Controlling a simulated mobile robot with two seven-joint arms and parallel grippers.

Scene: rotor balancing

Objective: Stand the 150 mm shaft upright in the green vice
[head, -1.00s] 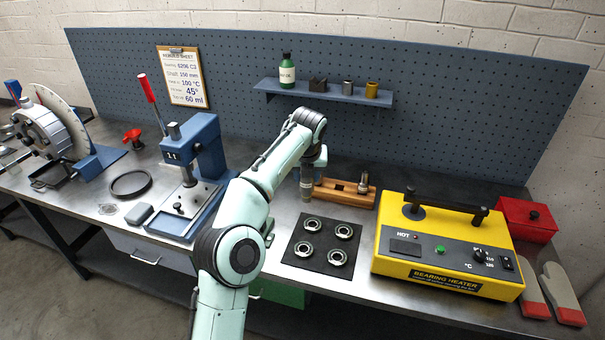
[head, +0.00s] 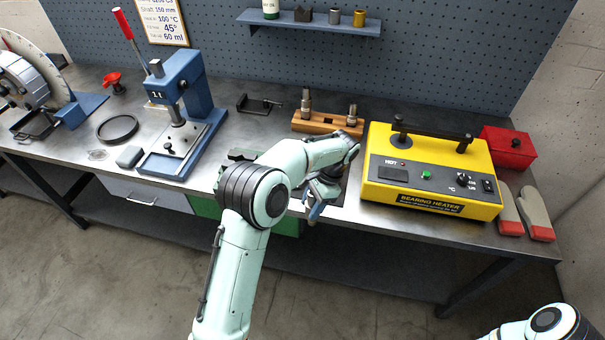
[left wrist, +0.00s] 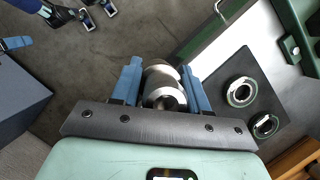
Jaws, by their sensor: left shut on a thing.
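My left gripper (head: 314,208) hangs near the table's front edge in the head view. In the left wrist view its blue fingers (left wrist: 163,84) are shut on a bright steel shaft (left wrist: 164,97), seen nearly end-on. Its length cannot be judged. The green vice (head: 240,154) is largely hidden behind my left arm in the head view. Part of it shows at the upper right of the left wrist view (left wrist: 291,48), apart from the held shaft. My right arm shows at the head view's lower right; its gripper cannot be made out surely.
A wooden rack (head: 326,127) with two upright steel pieces stands behind my left arm. The yellow bearing heater (head: 430,172) is right of it. A dark mat (left wrist: 243,80) with bearing rings lies beside the gripper. The blue press (head: 184,113) stands left.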

